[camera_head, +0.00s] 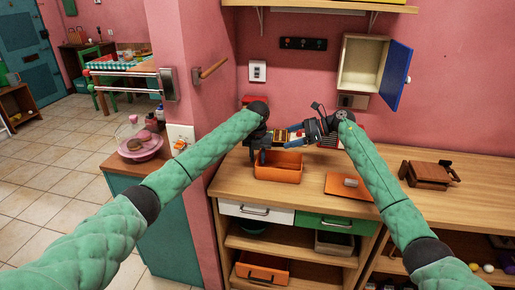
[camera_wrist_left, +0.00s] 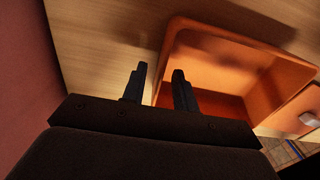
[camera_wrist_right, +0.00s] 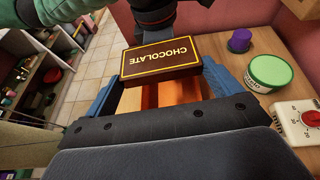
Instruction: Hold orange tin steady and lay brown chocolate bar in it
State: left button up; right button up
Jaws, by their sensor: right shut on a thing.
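The orange tin (camera_head: 278,172) stands open on the wooden counter; its inside (camera_wrist_left: 225,60) looks empty in the left wrist view. My left gripper (camera_head: 258,158) is at the tin's left end. Its two fingers (camera_wrist_left: 160,78) are apart, with the tin's near wall edge between them; I cannot tell whether they touch it. My right gripper (camera_wrist_right: 160,82) is shut on the brown chocolate bar (camera_wrist_right: 162,59), labelled CHOCOLATE. It holds the bar above the tin, and orange of the tin (camera_wrist_right: 150,97) shows below the bar between the fingers.
An orange lid (camera_head: 342,186) with a grey knob lies right of the tin. A green-lidded tub (camera_wrist_right: 270,73), a purple cup (camera_wrist_right: 239,40) and a white device with a red dial (camera_wrist_right: 303,122) stand behind. A brown wooden object (camera_head: 428,175) sits farther right. A blue cabinet door (camera_head: 395,75) hangs open above.

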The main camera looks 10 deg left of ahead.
pick_arm(q)
jog(key=shift+f, duration=1.5)
grip_shut()
